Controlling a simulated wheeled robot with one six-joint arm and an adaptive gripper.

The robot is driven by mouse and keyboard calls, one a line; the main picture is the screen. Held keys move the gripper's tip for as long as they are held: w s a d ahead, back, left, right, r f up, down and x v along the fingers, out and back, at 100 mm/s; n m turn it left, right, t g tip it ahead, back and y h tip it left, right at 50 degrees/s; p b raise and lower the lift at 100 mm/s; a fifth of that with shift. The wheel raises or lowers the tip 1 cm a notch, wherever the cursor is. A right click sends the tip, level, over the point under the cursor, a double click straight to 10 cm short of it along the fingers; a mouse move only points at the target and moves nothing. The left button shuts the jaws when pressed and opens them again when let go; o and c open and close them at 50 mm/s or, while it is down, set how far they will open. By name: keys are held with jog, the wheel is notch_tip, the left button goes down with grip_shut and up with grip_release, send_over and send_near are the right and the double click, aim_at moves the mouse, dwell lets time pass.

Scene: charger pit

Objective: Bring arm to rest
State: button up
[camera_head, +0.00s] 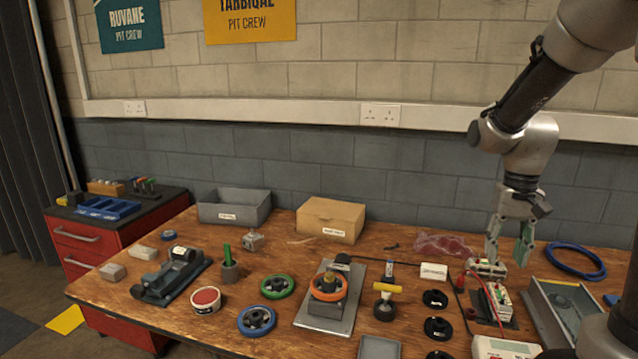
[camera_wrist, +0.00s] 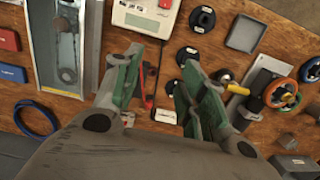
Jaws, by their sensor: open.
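My arm reaches in from the upper right of the head view. My gripper (camera_head: 508,246) hangs from it, pointing down over the right part of the wooden table (camera_head: 420,262). Its two green-padded fingers are apart with nothing between them. In the wrist view my gripper (camera_wrist: 155,75) also shows open and empty above the table. A charger-like unit with red leads (camera_head: 492,303) stands on the table just in front of and below the fingers. A small terminal block (camera_head: 487,268) sits close by the fingertips; I cannot tell whether they touch.
A grey metal channel (camera_head: 560,305) and a blue cable coil (camera_head: 575,261) lie to the right. Wheels, including an orange one (camera_head: 327,287), black discs (camera_head: 437,328) and a white meter (camera_head: 505,348) crowd the middle and front. A grey bin (camera_head: 234,207) and cardboard box (camera_head: 331,219) stand behind.

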jog(key=s+a+r+n+t, duration=0.1)
jog(key=s+r+t, duration=0.1)
jog(key=s+r, duration=0.3)
jog(key=s+a+r+n+t, duration=0.2)
jog(key=s+r, duration=0.3)
jog(key=s, duration=0.5)
jog(key=shift+r+t, duration=0.35)
jog(key=shift+t, duration=0.35)
jog(key=shift+s, duration=0.1)
